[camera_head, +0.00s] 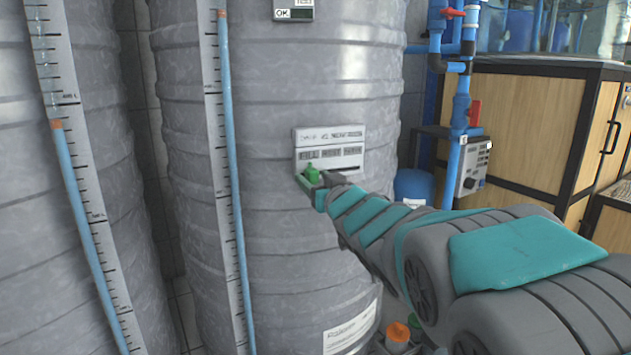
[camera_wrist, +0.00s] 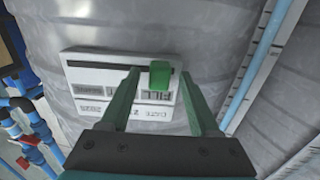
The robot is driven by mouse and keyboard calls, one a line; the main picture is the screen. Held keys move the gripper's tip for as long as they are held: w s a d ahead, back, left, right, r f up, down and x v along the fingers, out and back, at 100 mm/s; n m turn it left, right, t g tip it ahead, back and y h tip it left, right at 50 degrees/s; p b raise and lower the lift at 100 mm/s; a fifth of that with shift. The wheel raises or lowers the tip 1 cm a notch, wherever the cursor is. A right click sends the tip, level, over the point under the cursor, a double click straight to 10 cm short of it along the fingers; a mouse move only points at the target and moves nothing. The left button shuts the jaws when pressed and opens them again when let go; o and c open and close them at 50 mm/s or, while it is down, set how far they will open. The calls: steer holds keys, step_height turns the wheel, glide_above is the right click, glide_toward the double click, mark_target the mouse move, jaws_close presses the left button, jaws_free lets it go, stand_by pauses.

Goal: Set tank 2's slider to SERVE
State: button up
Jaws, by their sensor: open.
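The slider panel (camera_head: 330,136) is a pale plate on the middle grey tank (camera_head: 270,90). It has a title line, too blurred to read surely, a row of three labels and a dark slot. The green slider knob (camera_head: 312,175) is at the slot's left end, under the label that looks like FILL. The wrist view shows the panel (camera_wrist: 95,63) upside down, with the knob (camera_wrist: 160,74) towards its right. My gripper (camera_wrist: 159,76) is open, its green fingers on either side of the knob in that view; contact cannot be told. In the head view my gripper (camera_head: 324,187) is at the panel's lower left.
Another grey tank (camera_head: 25,200) stands at the left. Level scales with blue tubes (camera_head: 231,150) run down the tanks. A small OK display (camera_head: 294,12) is above the panel. Blue pipes (camera_head: 461,110) and a wooden cabinet (camera_head: 530,120) are at the right. An orange-capped item (camera_head: 397,335) is low down.

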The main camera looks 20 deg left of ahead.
steer(key=shift+w, duration=0.1)
jaws_close()
stand_by(0.5)
stand_by(0.9)
